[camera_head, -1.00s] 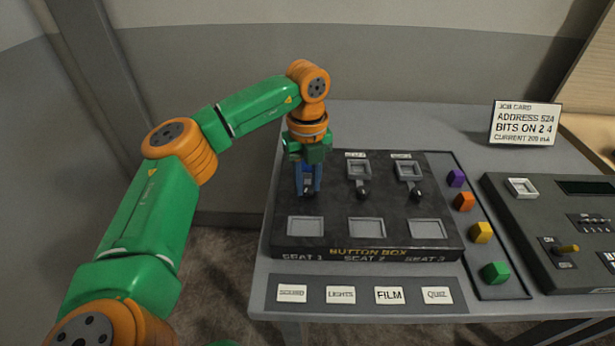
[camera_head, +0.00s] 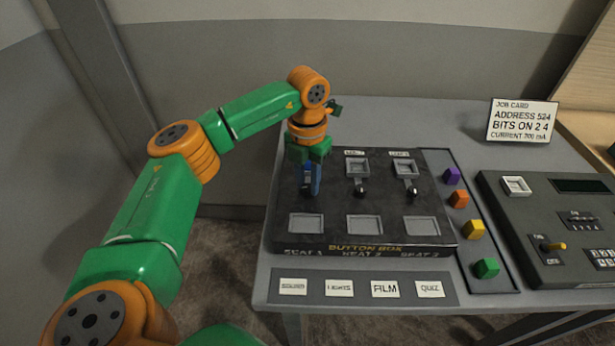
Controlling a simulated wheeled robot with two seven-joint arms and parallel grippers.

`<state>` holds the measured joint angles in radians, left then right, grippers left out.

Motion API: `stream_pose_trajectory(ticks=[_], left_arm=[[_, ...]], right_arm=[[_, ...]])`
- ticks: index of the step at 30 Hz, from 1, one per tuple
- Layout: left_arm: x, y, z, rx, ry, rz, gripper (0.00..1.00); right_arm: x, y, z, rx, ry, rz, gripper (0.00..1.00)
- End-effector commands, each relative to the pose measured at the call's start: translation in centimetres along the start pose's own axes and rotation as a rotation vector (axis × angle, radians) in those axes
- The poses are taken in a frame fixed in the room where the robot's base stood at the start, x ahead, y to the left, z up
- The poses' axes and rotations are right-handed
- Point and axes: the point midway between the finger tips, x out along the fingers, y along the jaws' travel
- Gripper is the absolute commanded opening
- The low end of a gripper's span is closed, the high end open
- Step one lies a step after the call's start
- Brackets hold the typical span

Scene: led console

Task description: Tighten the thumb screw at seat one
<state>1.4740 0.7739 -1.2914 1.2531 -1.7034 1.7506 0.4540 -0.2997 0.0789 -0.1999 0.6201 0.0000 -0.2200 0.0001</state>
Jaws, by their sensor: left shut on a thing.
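The black button box (camera_head: 385,200) stands on the grey table, with SEAT 1, SEAT 2 and SEAT 3 marked along its front edge. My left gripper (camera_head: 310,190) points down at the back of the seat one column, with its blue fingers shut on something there. The thumb screw at seat one is hidden by the fingers. At seat two a dark thumb screw (camera_head: 360,191) shows below a small square frame, and seat three has a like screw (camera_head: 411,194). The seat one square recess (camera_head: 306,224) looks empty. My right gripper is not in view.
Purple, orange, yellow and green buttons (camera_head: 486,268) lie in a strip right of the box. A label strip (camera_head: 365,290) lies in front. A job card (camera_head: 522,121) stands behind.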

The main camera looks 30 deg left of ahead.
Motion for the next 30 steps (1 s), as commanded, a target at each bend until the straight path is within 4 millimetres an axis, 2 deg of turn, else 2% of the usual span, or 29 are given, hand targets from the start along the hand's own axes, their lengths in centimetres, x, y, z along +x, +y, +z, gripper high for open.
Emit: stream_pose_trajectory(ticks=[30], left_arm=[[-0.3,0.0,0.2,0.958,-0.01,0.005,0.0]], right_arm=[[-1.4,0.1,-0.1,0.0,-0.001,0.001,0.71]])
